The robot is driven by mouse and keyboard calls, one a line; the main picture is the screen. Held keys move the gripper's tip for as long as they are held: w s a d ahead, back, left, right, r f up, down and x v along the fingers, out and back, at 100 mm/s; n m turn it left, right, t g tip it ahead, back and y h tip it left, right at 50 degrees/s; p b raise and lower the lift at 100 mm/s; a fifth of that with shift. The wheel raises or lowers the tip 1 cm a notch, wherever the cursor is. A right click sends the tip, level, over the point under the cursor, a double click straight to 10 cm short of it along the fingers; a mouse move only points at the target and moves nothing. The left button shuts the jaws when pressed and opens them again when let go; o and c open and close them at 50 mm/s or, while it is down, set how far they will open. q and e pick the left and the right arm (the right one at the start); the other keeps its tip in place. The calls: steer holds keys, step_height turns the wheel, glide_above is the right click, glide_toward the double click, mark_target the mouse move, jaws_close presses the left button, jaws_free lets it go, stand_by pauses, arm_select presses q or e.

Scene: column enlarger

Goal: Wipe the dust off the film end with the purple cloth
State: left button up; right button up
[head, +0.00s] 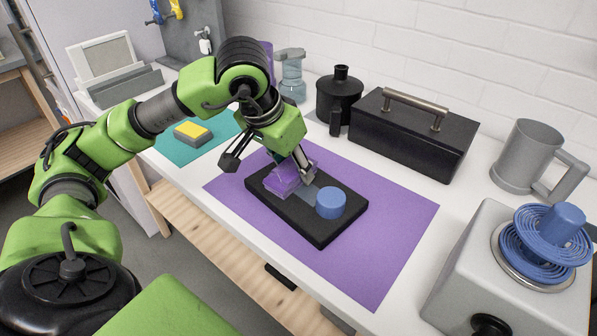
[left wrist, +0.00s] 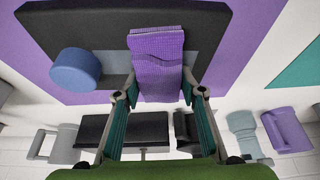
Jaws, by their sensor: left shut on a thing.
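The purple cloth (head: 283,180) is in my left gripper (head: 298,166), whose fingers are shut on it. In the left wrist view the cloth (left wrist: 158,62) hangs between the two fingers, over the black board. The black board (head: 318,233) lies on the purple mat. A grey-blue film strip (head: 312,192) runs along the board to a blue cylinder (head: 330,203). The cloth covers the strip's other end, so any dust there is hidden. I cannot tell whether the cloth touches the film. My right gripper is not in view.
The purple mat (head: 400,215) has free room around the board. A black toolbox (head: 415,135), a black bottle (head: 340,98) and a grey mug (head: 530,160) stand behind. A grey machine with a blue spiral reel (head: 540,240) stands at right. A yellow-topped sponge (head: 193,132) lies left.

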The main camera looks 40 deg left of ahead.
arm_select(q)
steer(key=shift+r, duration=0.15)
step_height(320, 180, up, 4)
steer(key=p, duration=0.3)
steer(key=shift+r+p, duration=1.2)
steer(key=shift+r, duration=0.25)
steer(key=shift+f, duration=0.1)
